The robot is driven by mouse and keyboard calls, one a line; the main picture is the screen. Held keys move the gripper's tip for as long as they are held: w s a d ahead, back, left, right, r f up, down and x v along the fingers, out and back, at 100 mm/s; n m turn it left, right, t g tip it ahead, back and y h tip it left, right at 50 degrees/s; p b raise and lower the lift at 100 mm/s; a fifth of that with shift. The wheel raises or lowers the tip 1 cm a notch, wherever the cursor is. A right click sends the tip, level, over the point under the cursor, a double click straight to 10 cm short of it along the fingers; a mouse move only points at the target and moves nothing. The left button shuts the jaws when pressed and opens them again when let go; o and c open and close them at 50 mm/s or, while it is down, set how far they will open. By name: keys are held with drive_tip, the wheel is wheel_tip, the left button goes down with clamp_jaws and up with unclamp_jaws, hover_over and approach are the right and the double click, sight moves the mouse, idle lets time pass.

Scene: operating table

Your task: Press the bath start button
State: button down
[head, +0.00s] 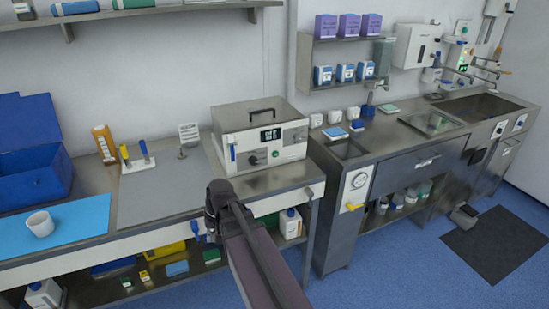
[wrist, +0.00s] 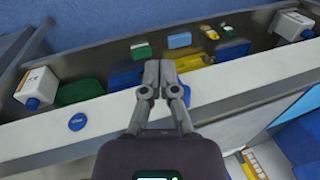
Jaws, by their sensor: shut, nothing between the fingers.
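The bath (head: 258,112) is a pale metal box with a black top handle, standing at the right end of the left bench in the head view. Its front panel has a dark display (head: 270,136), a black knob (head: 253,160) and a small green button (head: 276,154); any label is too small to read. My arm reaches up from below, its end in front of the bench, left of and below the panel. My gripper (wrist: 160,68) is shut and empty in the wrist view, pointing over the bench front and lower shelf. The panel does not show there.
A white cup (head: 40,223) stands on a blue mat at left, near a blue bin (head: 35,178). A grey mat (head: 165,185) lies left of the bath. A steel sink unit (head: 400,160) stands right, beyond a narrow gap. The lower shelf (head: 150,284) holds bottles and boxes.

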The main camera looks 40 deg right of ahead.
sight(276, 154)
drive_tip(key=w+d+m+t+y, duration=0.1)
drive_tip(key=w+d+m, duration=0.1)
drive_tip(key=d, duration=0.4)
drive_tip(key=w+d+r+m+t+y+b, duration=0.1)
drive_tip(key=w+d+m+t, duration=0.1)
drive_tip(key=d, duration=0.4)
drive_tip(key=w+d+r+m+t+y+b, duration=0.1)
drive_tip(key=w+d+m+t, duration=0.1)
drive_tip(key=d, duration=0.4)
drive_tip(key=shift+w+m, duration=0.5)
drive_tip(key=shift+m, duration=0.1)
drive_tip(key=d+r+m+t, duration=0.1)
drive_tip(key=d+m, duration=0.1)
drive_tip(key=d, duration=0.4)
drive_tip(key=s+d+r+m+t+b, duration=0.1)
drive_tip(key=d+m+t, duration=0.1)
drive_tip(key=d, duration=0.4)
drive_tip(key=d+r+m+t+b, duration=0.1)
drive_tip(key=d+r+t, duration=0.1)
drive_tip(key=d, duration=0.4)
drive_tip(key=shift+s+d+m, duration=0.15)
drive_tip(key=shift+d+m, duration=0.2)
drive_tip(key=shift+m, duration=0.05)
drive_tip(key=shift+w+d, duration=0.35)
drive_tip(key=shift+w, duration=1.1)
drive_tip(key=shift+w+d, duration=0.3)
drive_tip(key=shift+w, duration=1.1)
drive_tip(key=shift+w+d, duration=0.35)
drive_tip(key=shift+w, duration=1.1)
drive_tip(key=shift+w, duration=0.15)
